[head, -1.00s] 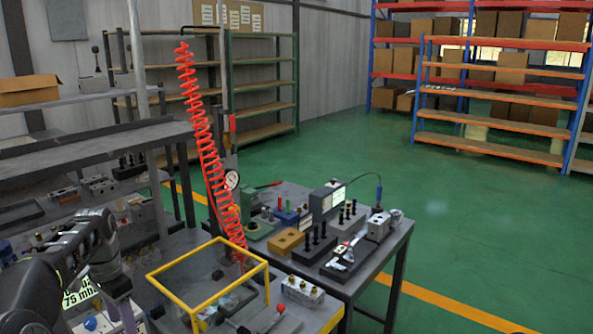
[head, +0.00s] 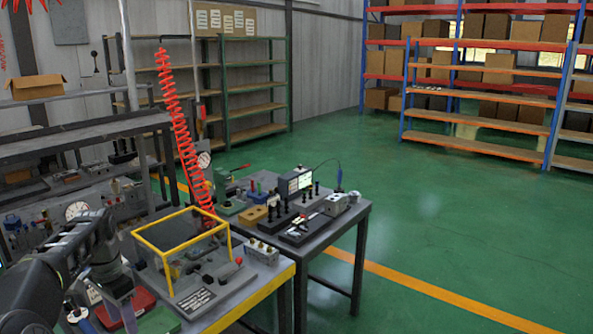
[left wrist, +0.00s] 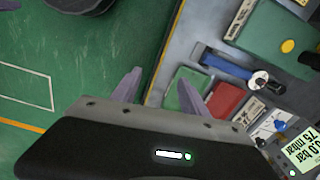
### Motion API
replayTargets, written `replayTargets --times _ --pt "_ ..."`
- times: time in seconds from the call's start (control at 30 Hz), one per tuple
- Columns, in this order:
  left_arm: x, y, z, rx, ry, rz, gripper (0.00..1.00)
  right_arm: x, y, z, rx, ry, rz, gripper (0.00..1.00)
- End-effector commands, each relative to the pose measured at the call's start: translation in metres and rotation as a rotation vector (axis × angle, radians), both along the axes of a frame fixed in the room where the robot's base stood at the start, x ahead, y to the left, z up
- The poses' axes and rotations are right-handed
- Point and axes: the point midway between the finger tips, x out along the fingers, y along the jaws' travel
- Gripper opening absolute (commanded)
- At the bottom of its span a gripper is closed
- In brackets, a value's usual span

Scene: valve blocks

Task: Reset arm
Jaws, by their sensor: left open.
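My left arm comes in from the left in the head view, and its gripper (head: 125,312) hangs over the front left of the near bench (head: 255,295). In the left wrist view the two fingers of the left gripper (left wrist: 158,92) are spread apart with nothing between them. Under and beside them lie a green block (left wrist: 188,88), a red block (left wrist: 225,98) and a blue-handled part (left wrist: 224,64) on the grey bench top. My right gripper is in neither view.
A yellow frame (head: 205,257) stands on the near bench beside a small valve block (head: 262,252). A second table (head: 345,218) behind holds tools and a lit display (head: 299,182). A red coiled hose (head: 180,130) hangs above. Green floor (head: 460,230) at right is clear.

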Motion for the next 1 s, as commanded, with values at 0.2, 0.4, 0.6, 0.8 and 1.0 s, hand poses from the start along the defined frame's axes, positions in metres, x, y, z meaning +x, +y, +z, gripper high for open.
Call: replayTargets --times 0.2,0.4,0.6,0.8,1.0 --pt "0.029 0.003 -0.003 0.013 -0.122 0.082 0.52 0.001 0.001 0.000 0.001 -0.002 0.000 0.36" --pt "0.054 -0.009 -0.025 -0.009 -0.225 0.157 0.52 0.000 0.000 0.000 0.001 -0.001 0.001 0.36" --pt "0.074 -0.047 -0.082 -0.081 -0.313 0.253 0.52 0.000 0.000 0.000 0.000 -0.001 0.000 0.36" --pt "0.063 -0.122 -0.172 -0.207 -0.354 0.386 0.52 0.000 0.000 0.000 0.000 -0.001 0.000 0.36" --pt "-0.013 -0.222 -0.270 -0.339 -0.310 0.558 0.52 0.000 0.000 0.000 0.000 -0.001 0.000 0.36"
